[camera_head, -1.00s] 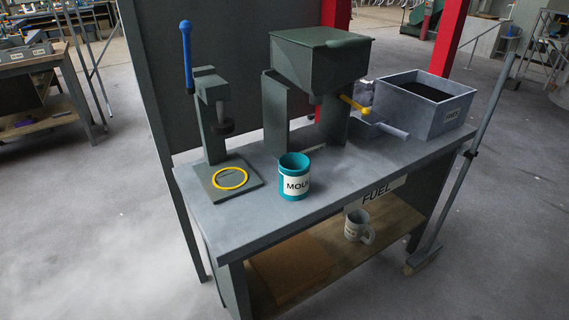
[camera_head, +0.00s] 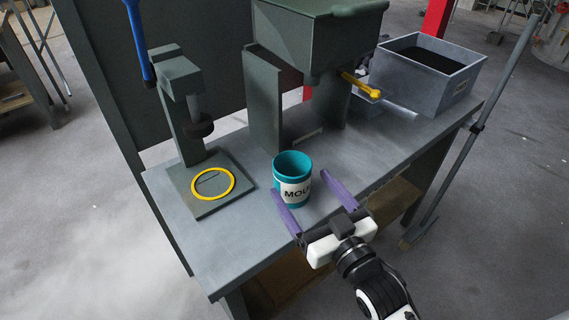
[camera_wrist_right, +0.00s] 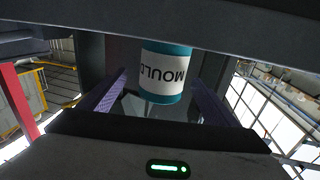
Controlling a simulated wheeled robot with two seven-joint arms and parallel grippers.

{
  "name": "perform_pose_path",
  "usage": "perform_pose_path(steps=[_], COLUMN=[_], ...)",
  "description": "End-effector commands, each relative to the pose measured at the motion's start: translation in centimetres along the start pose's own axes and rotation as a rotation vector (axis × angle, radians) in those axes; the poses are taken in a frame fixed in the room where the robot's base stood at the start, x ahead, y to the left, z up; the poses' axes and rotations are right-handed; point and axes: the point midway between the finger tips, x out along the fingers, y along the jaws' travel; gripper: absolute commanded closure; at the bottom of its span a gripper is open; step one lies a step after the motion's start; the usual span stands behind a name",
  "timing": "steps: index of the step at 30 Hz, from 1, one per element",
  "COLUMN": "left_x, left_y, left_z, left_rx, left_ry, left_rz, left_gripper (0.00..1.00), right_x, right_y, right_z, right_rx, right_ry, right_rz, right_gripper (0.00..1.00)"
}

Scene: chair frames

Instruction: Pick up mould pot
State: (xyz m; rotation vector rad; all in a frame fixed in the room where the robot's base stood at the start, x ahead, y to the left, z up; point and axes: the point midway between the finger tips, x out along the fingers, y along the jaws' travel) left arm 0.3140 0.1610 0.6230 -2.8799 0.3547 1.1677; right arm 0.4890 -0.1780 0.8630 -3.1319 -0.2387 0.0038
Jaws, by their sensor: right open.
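The mould pot (camera_head: 292,178) is a teal cup with a white band lettered "MOU..." and stands upright on the grey bench near its front edge. My right gripper (camera_head: 306,184) comes in from the front with its two purple fingers spread and empty, pointing at the pot. The left fingertip is close beside the pot's lower front; I cannot tell whether it touches. In the right wrist view the pot (camera_wrist_right: 166,73) appears upside down, with its "MOULD" label, ahead of and between the two open fingers. My left gripper is not in view.
The bench (camera_head: 228,245) holds a lever press (camera_head: 180,90) with a yellow ring (camera_head: 213,184) on its base plate, left of the pot. A green hopper (camera_head: 315,40) with a yellow handle (camera_head: 361,85) stands behind. A grey bin (camera_head: 450,85) of dark material is at the right.

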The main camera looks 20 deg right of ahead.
Motion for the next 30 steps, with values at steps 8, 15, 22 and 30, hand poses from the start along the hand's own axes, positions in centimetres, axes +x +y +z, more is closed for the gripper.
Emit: perform_pose_path(steps=[8, 15, 22, 30], left_x=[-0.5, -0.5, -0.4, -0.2], left_y=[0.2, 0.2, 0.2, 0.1], left_z=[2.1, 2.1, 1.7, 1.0], left_rx=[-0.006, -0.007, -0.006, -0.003], left_ry=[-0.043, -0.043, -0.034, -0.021], left_rz=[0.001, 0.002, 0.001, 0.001], left_gripper=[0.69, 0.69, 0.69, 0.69], right_x=[4.0, 6.2, 9.2, 9.7], right_y=[0.0, -0.2, -0.4, -0.4], right_z=[0.0, 0.1, 0.4, 0.4], right_rx=[-0.001, 0.0, -0.001, 0.0], right_ry=[0.001, 0.001, -0.001, -0.002], right_rz=[0.0, 0.0, -0.001, -0.001], right_gripper=[0.17, 0.17, 0.17, 0.17])
